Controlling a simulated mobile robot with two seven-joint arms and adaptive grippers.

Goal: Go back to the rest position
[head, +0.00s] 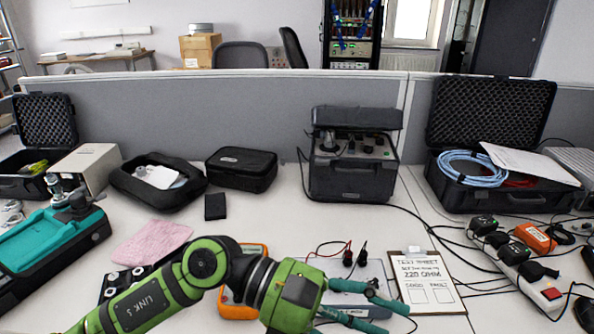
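My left arm, green with dark joints, reaches in from the lower left. Its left gripper (394,319), with teal fingers, is at the bottom centre, in front of a grey box-shaped instrument (375,272) with red and black leads. The fingers are apart and I see nothing between them. The gripper and wrist hide part of this instrument and of an orange-framed device (232,311). My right gripper is not in view.
A clipboard (427,283) with a handwritten sheet lies right of the gripper. A power strip (546,291) and cables lie farther right. A black case (352,180) stands behind, before a grey partition. A pink cloth (151,243) lies left, with bare table near it.

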